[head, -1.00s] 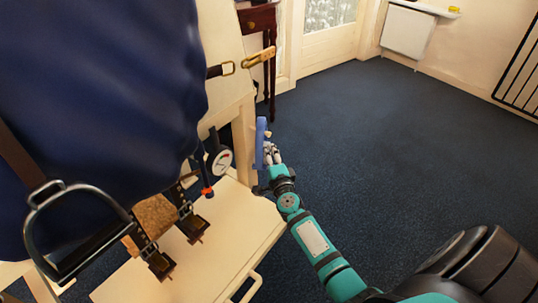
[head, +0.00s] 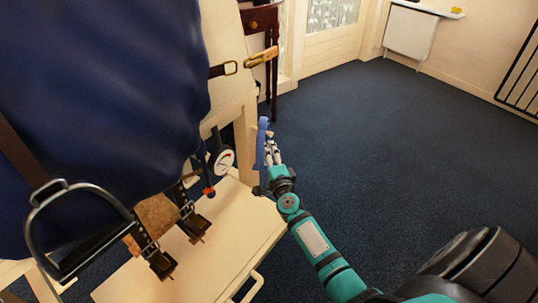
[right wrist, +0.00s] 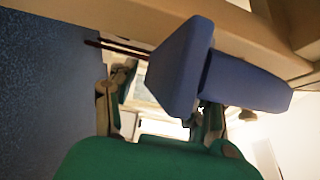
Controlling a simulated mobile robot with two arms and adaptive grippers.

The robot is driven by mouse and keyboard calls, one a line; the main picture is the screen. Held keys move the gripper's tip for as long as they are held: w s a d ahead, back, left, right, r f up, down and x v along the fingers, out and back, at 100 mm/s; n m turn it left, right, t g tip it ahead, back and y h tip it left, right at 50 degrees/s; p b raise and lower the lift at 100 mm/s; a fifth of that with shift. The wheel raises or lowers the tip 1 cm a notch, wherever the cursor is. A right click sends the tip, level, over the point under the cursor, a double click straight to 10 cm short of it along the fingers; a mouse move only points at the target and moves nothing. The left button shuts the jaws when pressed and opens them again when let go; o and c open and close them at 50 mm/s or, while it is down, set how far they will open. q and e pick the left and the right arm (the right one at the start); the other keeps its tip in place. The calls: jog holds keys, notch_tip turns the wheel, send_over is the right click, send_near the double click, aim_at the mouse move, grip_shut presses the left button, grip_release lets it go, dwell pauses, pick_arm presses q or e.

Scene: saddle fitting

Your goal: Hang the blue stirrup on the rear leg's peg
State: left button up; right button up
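The blue stirrup (head: 262,142) stands upright beside the pale wooden rear leg (head: 246,150) of the saddle stand. My right gripper (head: 271,154) is right at the stirrup's near side. In the right wrist view the stirrup (right wrist: 180,70) lies close in front of the fingers, beneath a pale wooden beam. The right gripper's fingers (right wrist: 160,110) are spread, with background showing between them and a gap between the left finger and the stirrup. My left gripper is out of view.
A saddle with a dark blue cover (head: 100,90) fills the left. A dark metal stirrup (head: 75,212), buckled straps (head: 160,262) and a round dial gauge (head: 223,161) are below it. A pale shelf (head: 215,245) lies underneath. The carpet (head: 380,150) to the right is clear.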

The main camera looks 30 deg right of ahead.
jog(key=shift+s, duration=0.15)
jog(key=v, duration=1.1)
jog(key=shift+s, duration=0.4)
jog(key=shift+a, duration=0.1)
